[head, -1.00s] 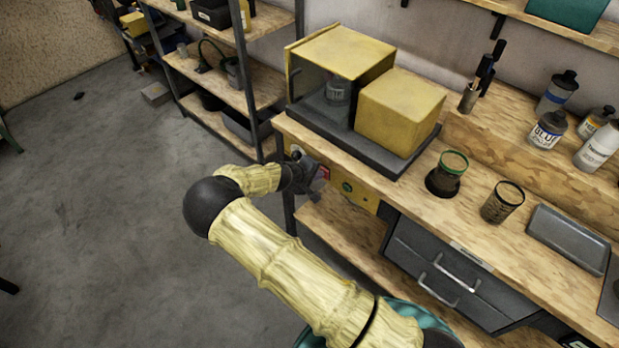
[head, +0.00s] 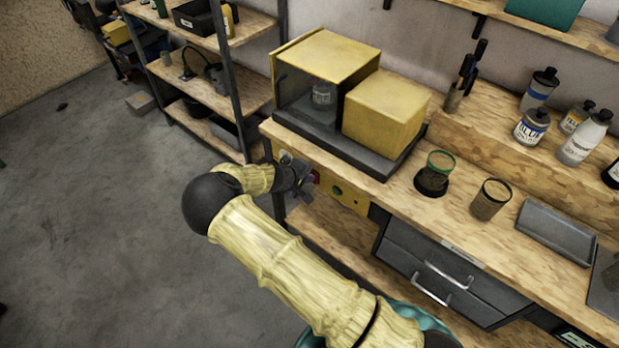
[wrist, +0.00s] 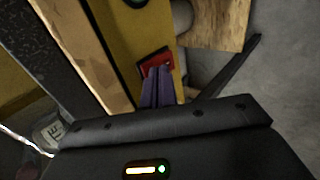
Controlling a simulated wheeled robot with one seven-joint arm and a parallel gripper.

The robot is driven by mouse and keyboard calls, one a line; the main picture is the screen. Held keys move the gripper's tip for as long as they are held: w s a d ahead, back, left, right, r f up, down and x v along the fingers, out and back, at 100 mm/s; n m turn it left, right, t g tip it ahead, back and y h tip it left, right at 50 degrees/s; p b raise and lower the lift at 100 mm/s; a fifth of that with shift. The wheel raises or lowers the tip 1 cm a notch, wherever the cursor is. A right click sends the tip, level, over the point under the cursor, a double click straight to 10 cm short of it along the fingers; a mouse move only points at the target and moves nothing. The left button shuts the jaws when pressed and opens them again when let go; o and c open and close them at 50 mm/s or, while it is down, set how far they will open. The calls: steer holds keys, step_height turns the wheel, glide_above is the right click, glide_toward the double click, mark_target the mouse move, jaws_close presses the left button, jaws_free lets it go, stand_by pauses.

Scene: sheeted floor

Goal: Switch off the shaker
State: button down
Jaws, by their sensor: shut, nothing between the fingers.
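The shaker is a yellow housing (head: 389,113) with a windowed yellow box (head: 328,55) beside it, on a dark base on the workbench. A labelled can (head: 322,94) shows inside the window. A yellow panel (head: 350,200) on the bench front carries a red switch (head: 316,177) and a round green button (head: 337,191). My gripper (head: 309,184) is at the panel's left part. In the wrist view, its shut, empty fingers (wrist: 158,84) overlap the lower part of the red switch (wrist: 154,61). I cannot tell whether they touch it, nor the switch's position.
Drawers (head: 445,275) lie below. A shelf rack (head: 215,77) stands behind my arm on the left. The floor at left is mostly clear.

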steer(key=shift+r+p, duration=0.35)
steer(key=shift+r, duration=0.4)
steer(key=b+v, duration=0.2)
steer(key=v, duration=1.1)
steer(key=shift+f, duration=0.2)
steer(key=shift+s, duration=0.2)
